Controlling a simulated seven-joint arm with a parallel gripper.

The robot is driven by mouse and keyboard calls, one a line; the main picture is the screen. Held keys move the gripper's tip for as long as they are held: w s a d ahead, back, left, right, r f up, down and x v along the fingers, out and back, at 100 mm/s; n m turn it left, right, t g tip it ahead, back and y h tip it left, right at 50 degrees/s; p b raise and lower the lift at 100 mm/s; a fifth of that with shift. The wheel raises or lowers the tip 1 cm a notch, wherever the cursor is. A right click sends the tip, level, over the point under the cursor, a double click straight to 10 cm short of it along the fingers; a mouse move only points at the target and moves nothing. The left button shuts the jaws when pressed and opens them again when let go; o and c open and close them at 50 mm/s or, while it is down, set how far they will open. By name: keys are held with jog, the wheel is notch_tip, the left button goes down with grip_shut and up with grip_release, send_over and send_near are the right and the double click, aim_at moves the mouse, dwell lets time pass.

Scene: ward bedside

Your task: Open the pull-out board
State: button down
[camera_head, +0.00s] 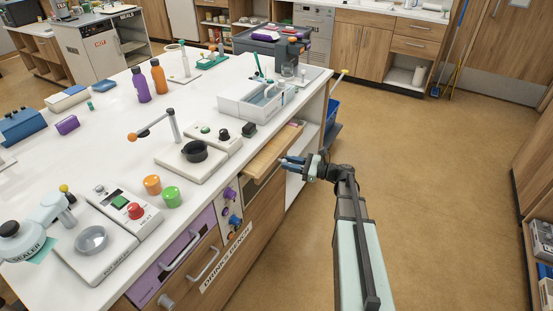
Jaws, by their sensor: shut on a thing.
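The pull-out board (268,156) is a flat light-wood board. It sticks out part of the way from the bench front, just under the white worktop. My gripper (284,162) is at the board's outer edge and shut on it, reaching in from the right. The jaws hide the exact spot where they hold the edge.
The white bench top (110,130) carries a grey tray (238,104), a device with a dark cup (195,151) and several bottles. Below it are a purple drawer (175,265) and a wooden drawer (207,262) with handles. Open brown floor (430,180) lies to the right.

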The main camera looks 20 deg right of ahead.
jog(key=s+a+v, duration=0.1)
jog(key=s+v, duration=0.1)
jog(key=v, duration=1.2)
jog(key=shift+s+a, duration=0.2)
jog(key=shift+a, duration=0.1)
jog(key=c, duration=0.9)
grip_release()
jog(key=shift+d, duration=0.15)
jog(key=v, duration=1.3)
jog(key=shift+s+d, duration=0.15)
jog(key=shift+s, duration=0.05)
